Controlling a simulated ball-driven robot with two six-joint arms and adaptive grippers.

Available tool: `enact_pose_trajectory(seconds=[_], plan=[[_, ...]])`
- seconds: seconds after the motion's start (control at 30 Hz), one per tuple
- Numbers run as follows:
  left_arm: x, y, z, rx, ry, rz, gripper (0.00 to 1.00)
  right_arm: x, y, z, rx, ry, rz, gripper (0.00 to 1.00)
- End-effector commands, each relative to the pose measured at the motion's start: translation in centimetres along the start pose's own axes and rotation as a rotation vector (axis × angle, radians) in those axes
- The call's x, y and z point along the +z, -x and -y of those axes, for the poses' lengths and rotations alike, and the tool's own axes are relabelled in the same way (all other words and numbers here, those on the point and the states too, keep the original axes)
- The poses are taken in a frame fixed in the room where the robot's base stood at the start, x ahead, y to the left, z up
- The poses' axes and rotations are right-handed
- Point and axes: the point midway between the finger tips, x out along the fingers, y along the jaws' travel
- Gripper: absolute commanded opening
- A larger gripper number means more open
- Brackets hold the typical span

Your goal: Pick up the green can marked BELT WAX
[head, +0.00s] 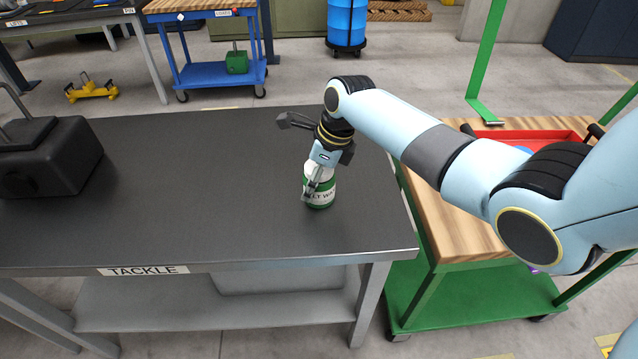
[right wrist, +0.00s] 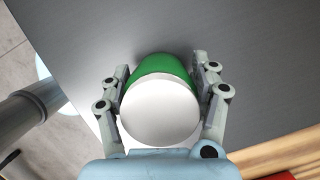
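The green can marked BELT WAX (head: 320,195) stands upright on the dark tabletop (head: 215,180), near its right end. It has a white label band, partly covered by a finger. My right gripper (head: 322,180) reaches down over the can from above. In the right wrist view, the can's pale round top (right wrist: 160,112) faces the camera. The fingers of the right gripper (right wrist: 162,72) lie along two opposite sides of its green body (right wrist: 160,66) and appear to touch it. No gap under the can is clear. My left gripper is not in view.
A black toolbox-like block (head: 50,160) sits at the table's left. A green cart with a wooden top (head: 450,215) and a red tray (head: 535,137) stands close to the table's right. The tabletop between block and can is clear. A TACKLE label (head: 143,270) marks the front edge.

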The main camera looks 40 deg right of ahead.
Motion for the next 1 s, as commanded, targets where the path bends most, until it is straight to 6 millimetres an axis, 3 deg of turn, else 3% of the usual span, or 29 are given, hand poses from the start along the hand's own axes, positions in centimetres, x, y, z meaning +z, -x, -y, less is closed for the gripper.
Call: enact_pose_trajectory(seconds=[0.03,0.23,0.67,0.87,1.0], plan=[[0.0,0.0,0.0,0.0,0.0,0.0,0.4,0.0,0.0,0.0,0.0,0.0,0.0,0.42],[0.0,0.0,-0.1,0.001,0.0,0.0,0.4,0.0,0.0,0.0,0.0,0.0,0.0,0.15],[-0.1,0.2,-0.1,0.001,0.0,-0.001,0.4,0.4,1.1,0.1,-0.001,0.001,0.002,0.15],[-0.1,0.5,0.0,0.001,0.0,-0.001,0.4,1.4,4.4,0.2,-0.005,0.003,0.004,0.15],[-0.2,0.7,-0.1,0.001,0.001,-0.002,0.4,-1.5,6.9,1.3,-0.006,0.001,-0.004,0.15]])
